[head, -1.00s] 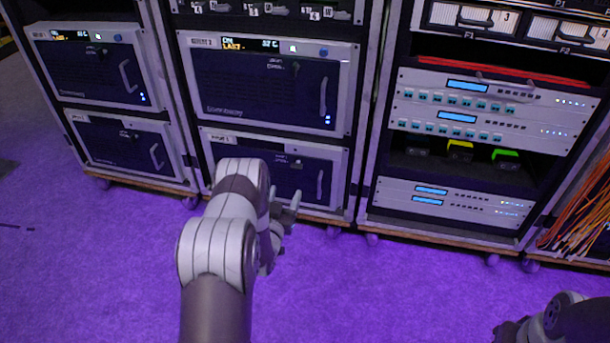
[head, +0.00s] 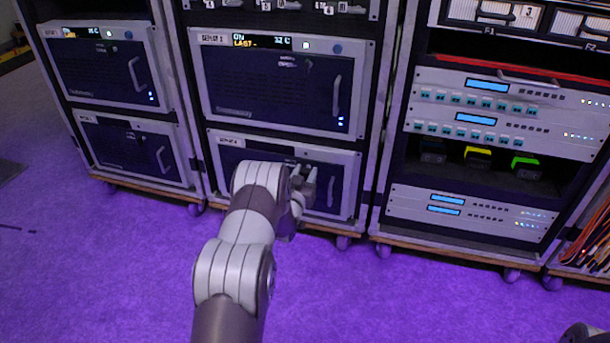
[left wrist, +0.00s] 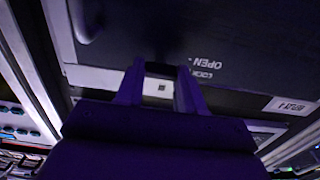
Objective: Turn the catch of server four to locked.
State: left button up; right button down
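Server four (head: 228,172) is the lower unit in the middle rack, with a pale frame and dark front. Its label shows upside down in the left wrist view (left wrist: 290,105), beside the printed words OPEN and LOCK. My left gripper (head: 305,178) is at the upper part of this front, left of the upright handle (head: 331,192). In the left wrist view its two fingers (left wrist: 160,78) stand apart. A dark shape lies between and beyond the fingertips. The catch itself is not clear, and I cannot tell its position or whether the fingers touch it. My right gripper is out of view.
Another server (head: 275,88) with a lit display sits above server four. Racks stand close on both sides, the right one holding patch panels (head: 490,100). Purple floor (head: 400,300) in front is clear. Part of my right arm shows at the bottom right corner.

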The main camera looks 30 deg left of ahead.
pick_arm(q)
jog(key=shift+m, duration=0.4)
jog(key=shift+r+m+p, duration=0.1)
jog(key=shift+m+p, duration=0.5)
jog(key=shift+m, duration=0.4)
jog(key=m+p, duration=0.1)
jog(key=m, duration=0.4)
jog(key=shift+d+m+p, duration=0.1)
jog(key=shift+m+p, duration=0.2)
jog(key=shift+p, duration=0.05)
jog(key=m+p, duration=0.1)
jog(key=m, duration=0.4)
jog(key=shift+f, duration=0.2)
jog(key=m, duration=0.4)
jog(key=shift+d+f+p, duration=0.1)
jog(key=shift+p, duration=0.25)
jog(key=shift+m, duration=0.4)
jog(key=o, duration=1)
jog(key=shift+o, duration=0.2)
